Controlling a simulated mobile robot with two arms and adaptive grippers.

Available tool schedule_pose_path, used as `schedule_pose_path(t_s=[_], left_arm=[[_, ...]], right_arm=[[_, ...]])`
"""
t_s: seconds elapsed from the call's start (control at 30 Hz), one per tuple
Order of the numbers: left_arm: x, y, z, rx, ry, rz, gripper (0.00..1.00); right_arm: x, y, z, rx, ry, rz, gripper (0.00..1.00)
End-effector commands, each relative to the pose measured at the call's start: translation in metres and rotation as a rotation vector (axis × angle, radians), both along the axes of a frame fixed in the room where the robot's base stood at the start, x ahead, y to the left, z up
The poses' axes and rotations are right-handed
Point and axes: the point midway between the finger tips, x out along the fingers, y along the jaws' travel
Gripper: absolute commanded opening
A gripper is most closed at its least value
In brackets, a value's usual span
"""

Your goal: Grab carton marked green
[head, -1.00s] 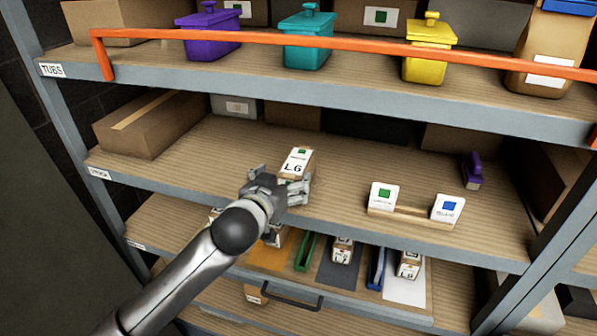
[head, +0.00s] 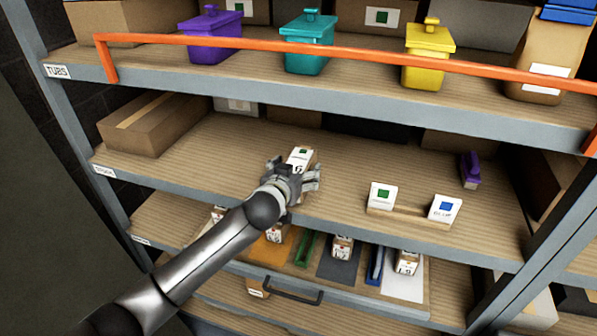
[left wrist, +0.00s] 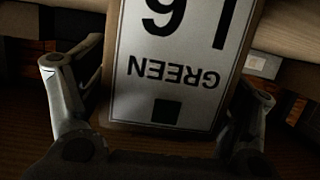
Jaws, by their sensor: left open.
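The carton marked green (head: 301,157) stands on the middle shelf. It has a white label with a green square and "16" or "L6". In the left wrist view the carton (left wrist: 178,50) fills the middle and its label reads GREEN upside down. My left gripper (head: 295,176) is at the carton, its fingers open. In the left wrist view one finger is on each side of the carton, and no firm grip shows. The carton's lower part is hidden by the gripper in the head view. My right gripper is not in view.
A stand with green (head: 381,195) and blue (head: 444,208) cards is to the right on the same shelf. A small purple object (head: 470,169) is behind it. Below, an open drawer holds several cartons. An orange bar (head: 350,50) crosses the shelf above.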

Motion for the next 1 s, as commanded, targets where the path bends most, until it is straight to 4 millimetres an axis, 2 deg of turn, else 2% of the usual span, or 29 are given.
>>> schedule_pose_path(t_s=[0.17,0.2,0.73,0.77,1.0], left_arm=[[0.0001,-0.0003,-0.0001,0.0,0.0,-0.001,0.84],[0.0,-0.0003,0.0,0.0,0.0,-0.001,0.81],[-0.0002,-0.0004,0.0001,-0.001,0.0,-0.001,0.13],[0.0004,-0.0011,0.0045,-0.003,-0.007,-0.003,0.11],[0.0005,-0.0011,0.0047,-0.004,-0.007,-0.003,0.1]], right_arm=[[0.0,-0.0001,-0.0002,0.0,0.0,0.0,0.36],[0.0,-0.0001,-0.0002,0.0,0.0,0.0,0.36],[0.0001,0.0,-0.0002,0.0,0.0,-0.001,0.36],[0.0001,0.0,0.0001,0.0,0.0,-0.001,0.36],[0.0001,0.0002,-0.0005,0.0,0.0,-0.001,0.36]])
